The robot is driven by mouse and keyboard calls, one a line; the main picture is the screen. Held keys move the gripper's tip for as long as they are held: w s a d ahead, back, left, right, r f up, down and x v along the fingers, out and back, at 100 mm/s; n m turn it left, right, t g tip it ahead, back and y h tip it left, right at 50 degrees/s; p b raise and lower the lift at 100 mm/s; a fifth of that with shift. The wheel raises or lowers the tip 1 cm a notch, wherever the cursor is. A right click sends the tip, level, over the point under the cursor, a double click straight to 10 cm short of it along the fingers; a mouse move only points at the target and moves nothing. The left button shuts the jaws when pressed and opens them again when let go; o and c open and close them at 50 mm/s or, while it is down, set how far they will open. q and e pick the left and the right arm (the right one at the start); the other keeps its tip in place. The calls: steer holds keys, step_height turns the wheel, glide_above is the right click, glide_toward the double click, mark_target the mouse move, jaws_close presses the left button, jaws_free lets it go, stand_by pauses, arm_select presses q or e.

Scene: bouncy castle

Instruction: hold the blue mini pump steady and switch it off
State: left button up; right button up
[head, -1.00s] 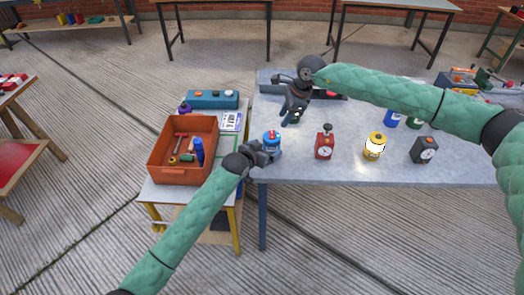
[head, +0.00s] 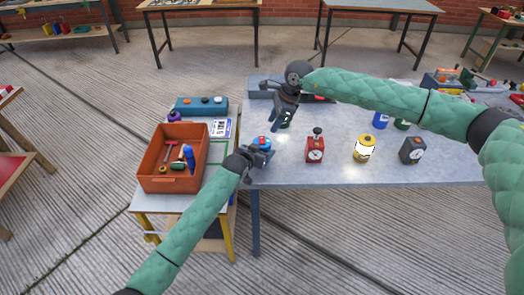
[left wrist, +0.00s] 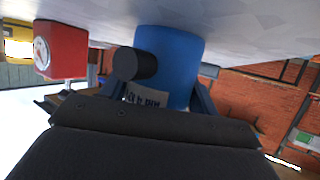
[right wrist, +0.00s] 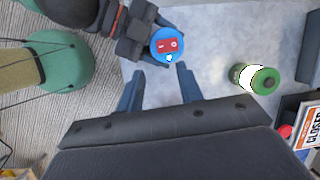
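The blue mini pump (head: 262,141) stands at the left end of the grey table. Its blue top (right wrist: 160,53) carries a red rocker switch (right wrist: 168,45), seen from above in the right wrist view. My left gripper (head: 257,149) is around the pump's body from the near left side. In the left wrist view the pump's blue body (left wrist: 170,62) fills the space between the fingers, with a dark round stub at its side. My right gripper (head: 285,120) hangs above the table behind the pump. Its fingers (right wrist: 158,85) are apart and empty, short of the pump.
A red timer-like device (head: 314,150), a yellow canister (head: 364,149) and a dark box (head: 412,150) stand to the right. A green canister (right wrist: 264,80) is near my right gripper. An orange crate (head: 150,185) with tools sits on the lower side table.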

arm_select(q)
steer(key=c, duration=0.3)
steer(key=shift+c, duration=0.6)
arm_select(e)
steer(key=c, duration=0.6)
steer(key=shift+m, duration=0.4)
jaws_close()
steer(key=w+d+r+m+y, duration=0.1)
steer(key=d+m+y, duration=0.1)
steer(key=m, duration=1.5)
steer(key=w+d+r+m+y, duration=0.1)
steer(key=d+r+m+y, duration=0.1)
steer(key=m, duration=1.6)
steer(key=shift+d+m+y, duration=0.3)
steer(key=shift+d+y, duration=0.05)
steer(key=shift+y, duration=0.05)
steer(key=shift+w, duration=0.1)
